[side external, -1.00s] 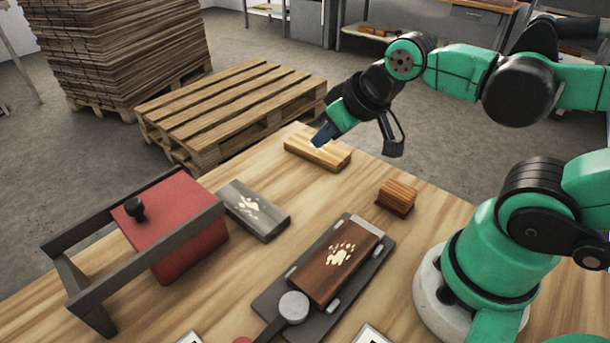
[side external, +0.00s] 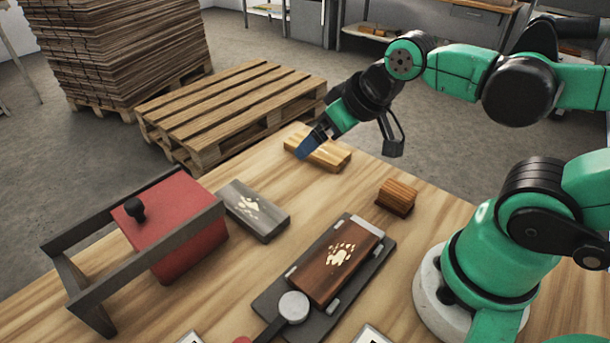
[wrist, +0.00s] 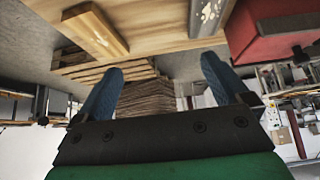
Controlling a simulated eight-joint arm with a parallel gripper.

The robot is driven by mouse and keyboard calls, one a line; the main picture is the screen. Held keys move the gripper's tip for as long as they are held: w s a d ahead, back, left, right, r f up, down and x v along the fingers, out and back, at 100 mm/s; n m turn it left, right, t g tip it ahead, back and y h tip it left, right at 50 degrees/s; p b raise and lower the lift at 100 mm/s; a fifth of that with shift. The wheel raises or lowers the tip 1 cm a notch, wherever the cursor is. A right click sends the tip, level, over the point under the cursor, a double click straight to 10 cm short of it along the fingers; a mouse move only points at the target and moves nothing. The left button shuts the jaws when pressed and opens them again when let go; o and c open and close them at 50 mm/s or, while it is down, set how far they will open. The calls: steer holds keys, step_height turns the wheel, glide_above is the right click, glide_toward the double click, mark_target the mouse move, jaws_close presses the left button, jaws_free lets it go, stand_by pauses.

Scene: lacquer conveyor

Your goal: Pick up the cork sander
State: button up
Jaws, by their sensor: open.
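A small orange-brown block with a striped top (side external: 397,196), which looks like the cork sander, lies on the table right of centre in the side view, near my base. I cannot make it out in the wrist view. My gripper (side external: 308,147) is above the far part of the table, in front of a pale wood block (side external: 333,156), well left of and beyond the small brown block. In the wrist view my gripper (wrist: 161,65) has its two blue fingers spread wide, with nothing between them.
A grey board with pale splatter (side external: 255,211) and a red box in a dark frame (side external: 180,245) stand to the left. A dark brown splattered board (side external: 335,262) lies on a grey holder (side external: 267,304) in front. Bare table surrounds the small block.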

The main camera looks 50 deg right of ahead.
steer(key=shift+d, duration=0.1)
steer(key=g, duration=0.7)
glide_above(399, 189)
step_height(399, 189, down, 6)
steer(key=shift+d+f, duration=0.1)
steer(key=shift+f, duration=2.7)
steer(key=shift+c, duration=0.2)
steer(key=c, duration=1.3)
steer(key=shift+c, duration=0.2)
steer(key=shift+r, duration=0.1)
